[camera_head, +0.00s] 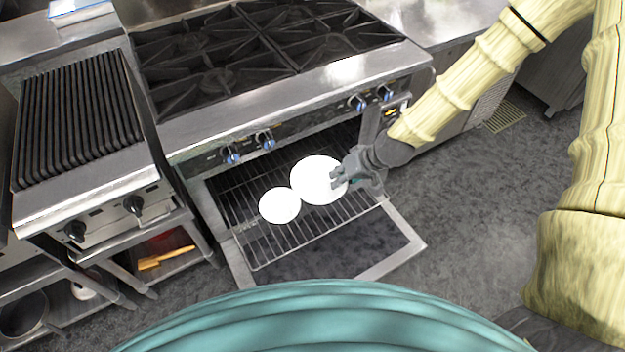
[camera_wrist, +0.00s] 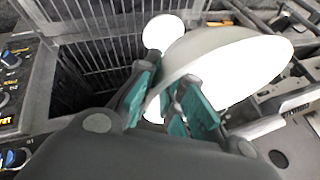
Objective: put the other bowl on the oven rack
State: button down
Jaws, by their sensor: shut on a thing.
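A larger white bowl (camera_head: 317,181) is held at its right edge by my gripper (camera_head: 340,177), over the pulled-out oven rack (camera_head: 290,237). In the wrist view the teal fingers of my gripper (camera_wrist: 172,105) are shut on the rim of this bowl (camera_wrist: 225,62). A smaller white round bowl (camera_head: 279,206) sits on the rack just left of the held one; it also shows in the wrist view (camera_wrist: 163,31). In the head view the two bowls look touching or overlapping. I cannot tell whether the held bowl rests on the rack.
The oven door (camera_head: 395,258) is open and lowered in front of the rack. The stove (camera_head: 270,60) with blue-ringed knobs is above. A grill (camera_head: 80,120) and a shelf with an orange-handled utensil (camera_head: 165,258) stand left. Bare rack shows around the bowls.

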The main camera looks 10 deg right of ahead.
jog(key=w+d+f+m+t+h+b, duration=0.1)
jog(key=d+f+m+b, duration=0.2)
jog(key=f+b, duration=0.65)
jog(key=d+f+m+t+h+b, duration=0.1)
jog(key=d+f+m+h+b, duration=0.15)
jog(key=f+b, duration=0.75)
jog(key=w+d+f+m+b, duration=0.1)
jog(key=d+f+m+b, duration=0.25)
jog(key=f+b, duration=0.6)
jog(key=shift+n+h, duration=0.25)
jog(key=shift+n, duration=0.05)
jog(key=w+b, duration=0.1)
jog(key=w, duration=0.4)
jog(key=w+b, duration=0.1)
jog(key=w, duration=0.4)
jog(key=w+a+b, duration=0.1)
jog(key=w, duration=0.4)
jog(key=shift+w+r+b, duration=0.1)
jog(key=shift+w+b, duration=0.05)
jog(key=shift+b, duration=0.15)
jog(key=f, duration=0.2)
jog(key=f+b, duration=0.1)
jog(key=shift+w+f, duration=0.2)
jog(key=shift+f, duration=0.15)
jog(key=shift+a+r, duration=0.1)
jog(key=c, duration=1.5)
grip_release()
jog(key=shift+c, duration=0.2)
